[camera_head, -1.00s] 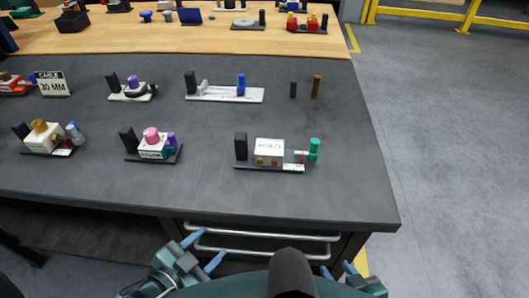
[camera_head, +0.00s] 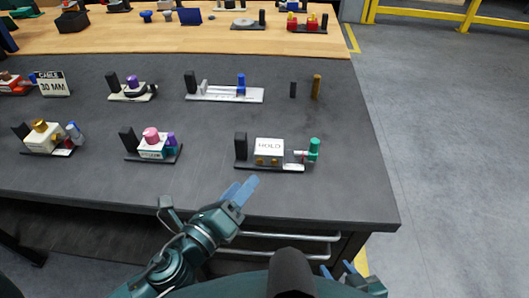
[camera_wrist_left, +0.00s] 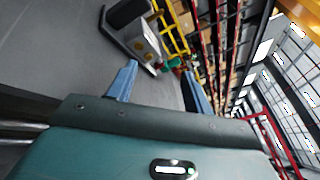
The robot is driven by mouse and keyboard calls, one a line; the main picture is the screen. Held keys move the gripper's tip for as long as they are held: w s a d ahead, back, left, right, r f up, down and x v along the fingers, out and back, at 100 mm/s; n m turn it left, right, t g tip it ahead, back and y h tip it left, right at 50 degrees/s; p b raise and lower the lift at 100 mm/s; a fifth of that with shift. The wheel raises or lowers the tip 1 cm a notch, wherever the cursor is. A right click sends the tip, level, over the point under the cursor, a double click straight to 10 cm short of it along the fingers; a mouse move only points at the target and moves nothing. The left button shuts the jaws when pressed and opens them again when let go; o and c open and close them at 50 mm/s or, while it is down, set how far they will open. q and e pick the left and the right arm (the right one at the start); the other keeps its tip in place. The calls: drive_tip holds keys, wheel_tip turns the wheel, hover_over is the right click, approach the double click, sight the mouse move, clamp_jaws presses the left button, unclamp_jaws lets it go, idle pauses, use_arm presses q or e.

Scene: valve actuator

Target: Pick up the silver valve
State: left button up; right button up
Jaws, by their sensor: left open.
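No part is labelled as the silver valve, and I cannot tell for sure which one it is. A white HOLD block (camera_head: 269,150) sits on a dark base at the bench's right front, with a small silvery stem (camera_head: 301,155) and a green knob (camera_head: 314,148) at its right end. The block also shows in the left wrist view (camera_wrist_left: 141,40), beyond the fingers. My left gripper (camera_head: 242,188) is open and empty over the bench's front edge, in front of and left of the block; its fingers show apart in the left wrist view (camera_wrist_left: 160,85). My right gripper (camera_head: 338,271) is open, low at the bottom edge.
A pink-topped unit (camera_head: 152,146) and a gold-topped unit (camera_head: 42,136) stand left on the dark bench (camera_head: 200,190). Behind are a pale plate with a blue post (camera_head: 241,85), a purple-topped unit (camera_head: 132,87) and a brown peg (camera_head: 316,88). The bench's right front corner is clear.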

sight(241, 133)
use_arm(q)
drive_tip(key=w+m+t+y, duration=0.1)
drive_tip(key=y, duration=0.1)
drive_tip(key=w+a+m+y, duration=0.1)
drive_tip(key=w+m+y, duration=0.1)
drive_tip(key=y, duration=0.1)
drive_tip(key=shift+w+r+t, duration=0.15)
drive_tip(key=shift+t, duration=0.25)
drive_tip(key=shift+w+a+r+m+y, duration=0.15)
drive_tip(key=shift+w+m+y, duration=0.15)
drive_tip(key=shift+y, duration=0.3)
drive_tip(key=shift+w+a+r+m+y, duration=0.15)
drive_tip(key=shift+m+y, duration=0.25)
drive_tip(key=shift+y, duration=0.2)
drive_tip(key=w, duration=1.2)
drive_tip(key=shift+f, duration=0.2)
drive_tip(key=shift+s, duration=0.1)
drive_tip(key=shift+c, duration=0.5)
clamp_jaws()
drive_tip(key=shift+r, duration=0.1)
